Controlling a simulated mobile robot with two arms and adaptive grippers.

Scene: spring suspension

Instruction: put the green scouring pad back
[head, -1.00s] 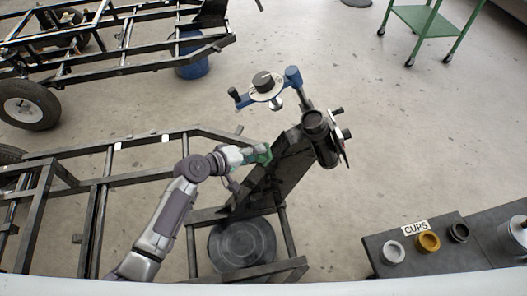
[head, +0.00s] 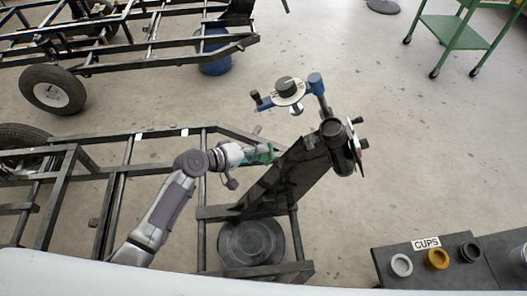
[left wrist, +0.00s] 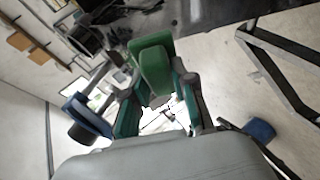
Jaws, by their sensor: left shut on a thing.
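My left gripper (head: 262,154) reaches in from the left in the head view, beside the black upright plate of the frame. It is shut on the green scouring pad (left wrist: 154,66). In the left wrist view the pad is a green block between the two teal fingers (left wrist: 158,88), sticking out past their tips. In the head view the pad is small and hard to tell apart from the greenish fingers. My right gripper shows in neither view.
The black plate (head: 290,172) leans up to a dark cylinder (head: 340,145) and a blue bar with a round dial (head: 287,88). A dark bench (head: 400,283) labelled CUPS holds a white ring (head: 401,265), an orange cup (head: 437,258) and a black cup (head: 469,251). A green cart (head: 455,33) stands behind.

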